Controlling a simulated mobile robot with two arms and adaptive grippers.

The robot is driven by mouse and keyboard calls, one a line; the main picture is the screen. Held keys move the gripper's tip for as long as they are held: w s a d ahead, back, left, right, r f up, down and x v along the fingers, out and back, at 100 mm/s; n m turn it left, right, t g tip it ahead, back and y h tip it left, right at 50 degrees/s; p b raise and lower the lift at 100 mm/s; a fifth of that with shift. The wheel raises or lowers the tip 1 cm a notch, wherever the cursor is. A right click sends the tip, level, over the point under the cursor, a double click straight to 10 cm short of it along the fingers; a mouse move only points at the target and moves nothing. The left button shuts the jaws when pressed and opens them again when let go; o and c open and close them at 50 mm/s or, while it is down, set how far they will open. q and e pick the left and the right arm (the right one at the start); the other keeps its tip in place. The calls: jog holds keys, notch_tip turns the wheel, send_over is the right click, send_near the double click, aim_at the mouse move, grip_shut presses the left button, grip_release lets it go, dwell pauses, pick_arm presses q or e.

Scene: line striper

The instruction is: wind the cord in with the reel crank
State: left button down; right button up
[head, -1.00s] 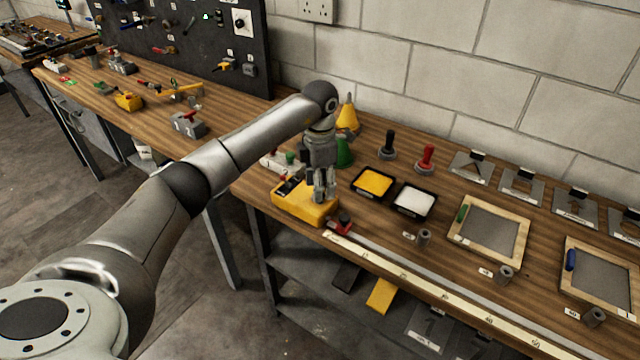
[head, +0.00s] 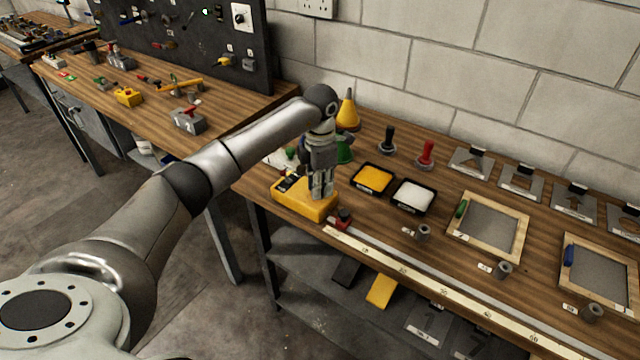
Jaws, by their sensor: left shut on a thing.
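The yellow reel box (head: 293,203) sits at the front left corner of the near wooden bench, with a dark part on its top left. My left gripper (head: 322,192) points down over the box's right half. Its fingers are closed on a small part there, which they hide; I take it to be the crank's handle. The crank itself and the cord cannot be made out. A small red and dark block (head: 343,217) lies just right of the box, at the near end of a long pale ruler strip (head: 430,278). My right gripper is not in view.
A yellow tray (head: 373,179) and a white tray (head: 412,195) stand close to the right of the gripper. A yellow cone (head: 347,110) and a green cone stand behind it. Red (head: 426,155) and black handled stamps and framed screens (head: 490,228) fill the bench farther right.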

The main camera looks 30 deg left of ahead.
pick_arm(q)
jog(key=shift+w+d+n+b, duration=0.15)
jog(key=shift+n+b, duration=0.15)
jog(key=shift+n, duration=0.3)
jog(key=shift+w+a+n+b, duration=0.15)
jog(key=shift+n+b, duration=0.15)
jog(key=shift+n, duration=0.3)
jog(key=shift+w+d+n+b, duration=0.1)
jog(key=shift+w+n+b, duration=0.05)
jog(key=shift+n, duration=0.5)
jog(key=shift+w+d+n+b, duration=0.1)
jog(key=shift+n+b, duration=0.05)
jog(key=shift+n, duration=0.5)
jog(key=c, duration=1.3)
grip_release()
jog(key=shift+o, duration=0.2)
jog(key=shift+r, duration=0.1)
notch_tip(320, 180, up, 12)
